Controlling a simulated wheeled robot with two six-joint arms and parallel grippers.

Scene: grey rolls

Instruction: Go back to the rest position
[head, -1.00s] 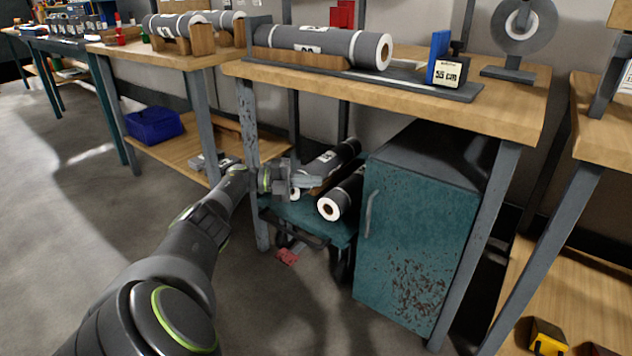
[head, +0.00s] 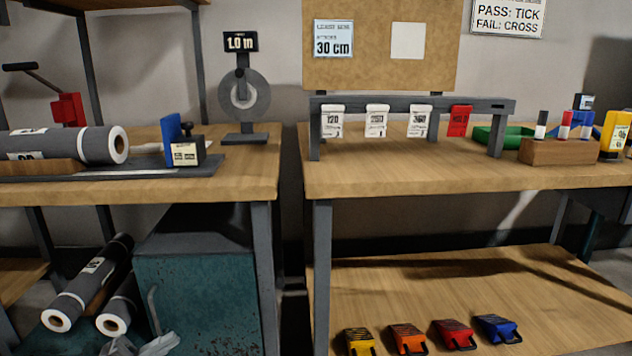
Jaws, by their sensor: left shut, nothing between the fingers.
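My left gripper (head: 150,345) shows only in part at the bottom left edge of the head view. It is shut with nothing held. It is in front of the teal cabinet (head: 200,290) and just below the front end of a grey roll (head: 118,308) on the low teal surface. I cannot tell the gap between them. The rest of my left arm is out of view. My right gripper is not in view.
A second low roll (head: 85,285) lies beside the first. The left bench (head: 230,185) holds a large roll (head: 85,147), a blue stop block (head: 172,138) and a disc gauge (head: 243,95). The right bench (head: 400,182) has a tag rack (head: 470,103); several coloured clips lie on its lower shelf (head: 480,290).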

